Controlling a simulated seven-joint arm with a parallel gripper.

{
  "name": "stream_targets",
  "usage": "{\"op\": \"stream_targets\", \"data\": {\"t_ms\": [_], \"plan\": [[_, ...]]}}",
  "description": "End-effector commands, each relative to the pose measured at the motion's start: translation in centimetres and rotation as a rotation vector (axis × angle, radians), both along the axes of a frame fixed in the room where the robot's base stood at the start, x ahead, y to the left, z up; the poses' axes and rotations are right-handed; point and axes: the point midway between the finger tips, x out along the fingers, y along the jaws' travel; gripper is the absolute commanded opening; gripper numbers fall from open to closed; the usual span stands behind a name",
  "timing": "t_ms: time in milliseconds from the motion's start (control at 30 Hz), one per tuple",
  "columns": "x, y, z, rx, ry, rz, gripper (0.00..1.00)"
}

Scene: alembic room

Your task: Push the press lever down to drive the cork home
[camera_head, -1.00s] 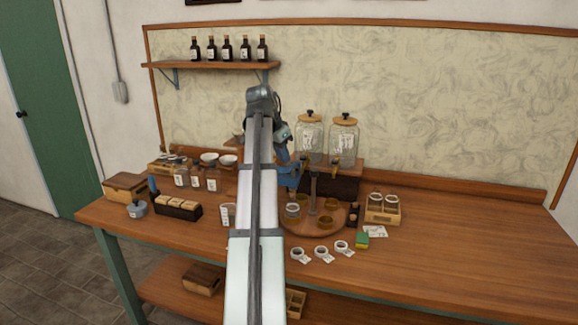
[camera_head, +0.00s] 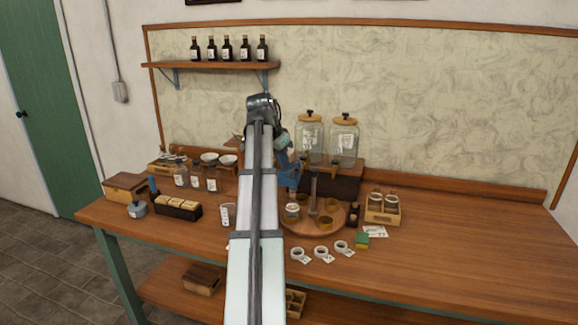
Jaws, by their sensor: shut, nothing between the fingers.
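My arm reaches from the bottom middle over the table and bends down past the wrist. My gripper (camera_head: 291,188) is the small blue-grey end beyond the arm, low at the left rim of the round wooden stand. It looks shut and empty; its fingertips are small and hard to make out. A press, its lever and a cork cannot be picked out; my arm covers that part of the table. Contact between my gripper and a lever cannot be told. A wooden piece (camera_head: 234,145) shows partly just left of my arm.
The round wooden stand (camera_head: 300,228) has a dark post and jars. Two glass dispensers (camera_head: 343,145) stand behind it. The table's right side (camera_head: 480,240) is clear.

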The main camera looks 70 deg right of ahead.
Motion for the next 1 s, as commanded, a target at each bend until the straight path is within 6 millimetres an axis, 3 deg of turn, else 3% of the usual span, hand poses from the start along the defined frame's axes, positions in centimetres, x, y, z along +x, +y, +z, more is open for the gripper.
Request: {"op": "stream_targets", "data": {"t_ms": [1000], "plan": [[0.0, 0.3, -1.2, 0.000, 0.000, 0.000, 0.00]]}}
